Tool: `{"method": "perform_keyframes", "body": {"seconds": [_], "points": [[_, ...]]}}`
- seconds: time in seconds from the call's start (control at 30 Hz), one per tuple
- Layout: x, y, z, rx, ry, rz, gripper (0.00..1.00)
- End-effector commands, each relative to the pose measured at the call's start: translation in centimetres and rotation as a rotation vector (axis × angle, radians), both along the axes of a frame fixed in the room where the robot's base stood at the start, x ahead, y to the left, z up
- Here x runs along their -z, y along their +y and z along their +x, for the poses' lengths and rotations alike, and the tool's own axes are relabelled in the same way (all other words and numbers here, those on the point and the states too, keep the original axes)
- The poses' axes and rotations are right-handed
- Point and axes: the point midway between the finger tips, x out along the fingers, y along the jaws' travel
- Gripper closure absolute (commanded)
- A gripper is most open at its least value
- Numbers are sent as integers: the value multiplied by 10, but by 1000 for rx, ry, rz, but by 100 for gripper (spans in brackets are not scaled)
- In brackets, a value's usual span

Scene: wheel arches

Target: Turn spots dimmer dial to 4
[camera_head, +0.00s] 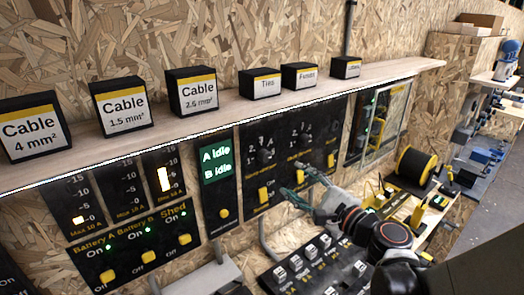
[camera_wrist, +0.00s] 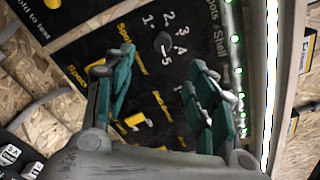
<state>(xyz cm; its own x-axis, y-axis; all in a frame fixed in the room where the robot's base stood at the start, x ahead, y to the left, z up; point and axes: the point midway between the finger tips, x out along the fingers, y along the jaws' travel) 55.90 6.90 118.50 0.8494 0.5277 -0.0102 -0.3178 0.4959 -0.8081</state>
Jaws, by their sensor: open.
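In the wrist view a round dark dial (camera_wrist: 162,43) sits on the black panel, with white numbers 1 to 5 around it. A yellow label (camera_wrist: 124,32) beginning "Spot" is beside it. The dial's pointer is too small to read. My gripper (camera_wrist: 160,75) is open and empty, its green fingers on either side of the view, with the dial beyond and between their tips. In the head view my gripper (camera_head: 300,183) is in front of the right part of the dial panel (camera_head: 240,170), partly covering it. I cannot tell whether it touches the panel.
Yellow switches (camera_head: 264,195) sit below the dials, one showing between my fingers in the wrist view (camera_wrist: 135,119). A wooden shelf (camera_head: 225,120) with several labelled boxes runs above.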

Motion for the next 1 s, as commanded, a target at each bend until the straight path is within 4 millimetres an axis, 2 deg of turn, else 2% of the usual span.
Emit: {"method": "perform_keyframes", "body": {"seconds": [0.27, 0.7, 1.0], "points": [[0, 10, 18, 1, 0, 22, 49], [1, 54, 90, 1, 0, 20, 49], [0, 69, 116, 4, 1, 19, 49]]}}
